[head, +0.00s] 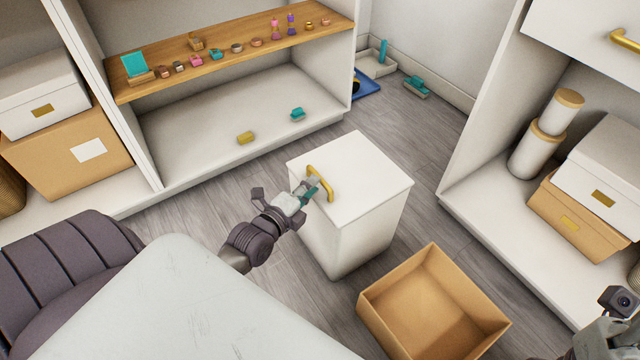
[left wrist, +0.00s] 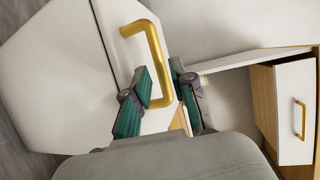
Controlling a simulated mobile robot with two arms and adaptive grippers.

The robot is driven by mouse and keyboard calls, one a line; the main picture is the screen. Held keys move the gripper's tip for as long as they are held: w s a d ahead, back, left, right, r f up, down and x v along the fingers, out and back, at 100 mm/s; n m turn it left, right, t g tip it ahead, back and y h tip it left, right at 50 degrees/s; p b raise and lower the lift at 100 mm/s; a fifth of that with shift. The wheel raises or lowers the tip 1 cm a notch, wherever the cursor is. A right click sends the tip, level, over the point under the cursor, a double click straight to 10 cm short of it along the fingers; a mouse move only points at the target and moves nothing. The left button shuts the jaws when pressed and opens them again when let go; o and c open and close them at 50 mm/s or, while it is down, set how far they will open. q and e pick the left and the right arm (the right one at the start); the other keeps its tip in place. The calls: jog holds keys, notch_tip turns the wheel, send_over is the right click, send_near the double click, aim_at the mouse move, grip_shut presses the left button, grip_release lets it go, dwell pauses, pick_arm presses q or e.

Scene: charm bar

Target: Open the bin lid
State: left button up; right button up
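The white bin (head: 345,235) stands on the floor in the middle of the head view. Its flat white lid (head: 365,175) lies level on top, closed. A gold handle (head: 320,183) rises near the lid's left edge; it also shows in the left wrist view (left wrist: 153,50). My left gripper (head: 312,190) is at this handle. In the left wrist view its green-padded fingers (left wrist: 160,78) stand on either side of the gold bar, apart, with a narrow gap. My right gripper (head: 606,340) is partly in view at the lower right; its fingers are not clear.
An open, empty cardboard box (head: 432,310) stands close in front of the bin. A shelf (head: 230,50) with small charms is behind it. A cabinet with boxes and canisters (head: 540,140) is on the right. A blue tray (head: 366,88) lies on the floor at the back.

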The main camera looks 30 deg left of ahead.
pick_arm(q)
jog(key=shift+w+f+b, duration=0.2)
jog(key=shift+w+b, duration=0.1)
jog(key=shift+w, duration=0.75)
jog(key=shift+w+f+b, duration=0.2)
jog(key=shift+w+b, duration=0.1)
jog(key=shift+w, duration=0.75)
jog(key=shift+c, duration=0.4)
grip_shut()
